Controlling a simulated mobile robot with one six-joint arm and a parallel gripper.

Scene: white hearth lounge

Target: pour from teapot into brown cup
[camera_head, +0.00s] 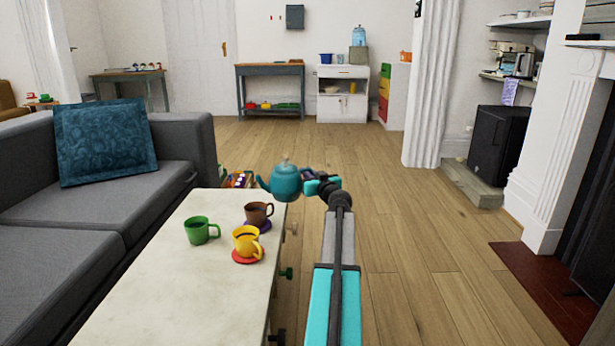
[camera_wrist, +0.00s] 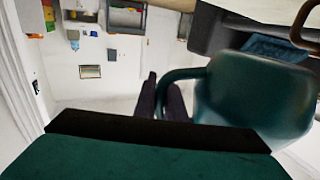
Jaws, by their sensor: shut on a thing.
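The teal teapot (camera_head: 286,184) is in the air at the far right corner of the pale table, roughly upright, its spout to the left. My gripper (camera_head: 309,180) is shut on its handle from the right. In the wrist view, the dark fingers (camera_wrist: 163,98) are at the handle and the teapot body (camera_wrist: 255,98) fills the right side. The brown cup (camera_head: 258,212) stands upright on a purple coaster (camera_head: 264,227), below and left of the teapot. The spout is above and slightly beyond the cup, apart from it. No stream of liquid shows.
A yellow cup (camera_head: 245,241) on a red coaster (camera_head: 248,258) and a green cup (camera_head: 198,231) stand near the brown cup on the table (camera_head: 150,300). A grey sofa (camera_head: 85,215) is at left. Open wooden floor (camera_head: 400,240) lies to the right.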

